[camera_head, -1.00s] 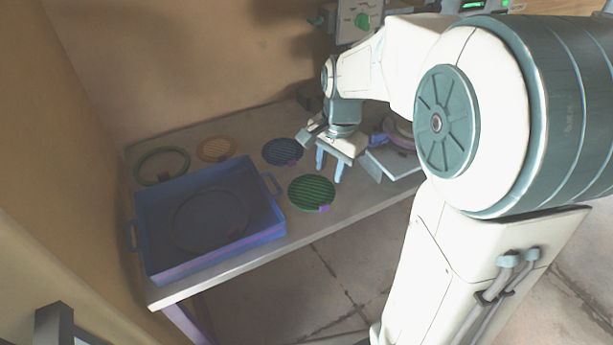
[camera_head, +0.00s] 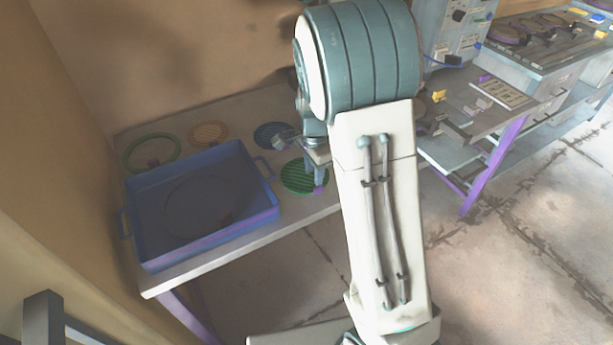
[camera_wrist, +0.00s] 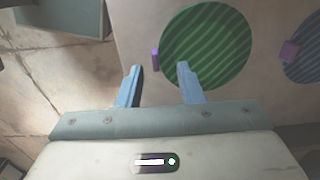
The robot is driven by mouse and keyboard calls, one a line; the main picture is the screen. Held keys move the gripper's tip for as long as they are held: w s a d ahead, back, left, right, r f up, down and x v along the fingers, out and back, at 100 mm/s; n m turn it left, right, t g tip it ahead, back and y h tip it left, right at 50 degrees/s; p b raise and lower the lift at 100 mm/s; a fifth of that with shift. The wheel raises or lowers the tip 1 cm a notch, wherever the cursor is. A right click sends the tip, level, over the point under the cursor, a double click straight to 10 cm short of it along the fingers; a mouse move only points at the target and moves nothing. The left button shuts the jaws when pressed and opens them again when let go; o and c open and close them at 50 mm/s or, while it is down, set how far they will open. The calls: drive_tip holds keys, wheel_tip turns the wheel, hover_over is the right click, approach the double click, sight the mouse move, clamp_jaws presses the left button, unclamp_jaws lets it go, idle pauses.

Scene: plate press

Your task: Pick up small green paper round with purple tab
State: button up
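The green round (camera_head: 296,177) with ridges lies flat on the table near its front edge, right of the blue tray. Its purple tab (camera_head: 319,190) points to the front. My gripper (camera_head: 318,174) is over the tab side, partly hidden by my arm. In the wrist view, the green round (camera_wrist: 212,50) shows beyond my gripper (camera_wrist: 159,70), whose two blue fingers are apart and empty. The purple tab (camera_wrist: 155,60) appears between the fingertips, closer to the left one. I cannot tell how high the fingertips are above it.
A blue tray (camera_head: 135,215) with a dark ring in it stands at left. Behind lie a green ring (camera_head: 129,163), an orange round (camera_head: 208,132) and a dark blue round (camera_head: 268,134), whose purple tab (camera_wrist: 289,50) shows in the wrist view. Another bench (camera_head: 550,95) stands at right.

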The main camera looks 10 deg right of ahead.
sight(316, 194)
drive_tip(key=f, duration=0.5)
drive_tip(key=shift+s+d+f, duration=0.1)
drive_tip(key=shift+s+d, duration=0.15)
drive_tip(key=shift+s, duration=0.05)
clamp_jaws()
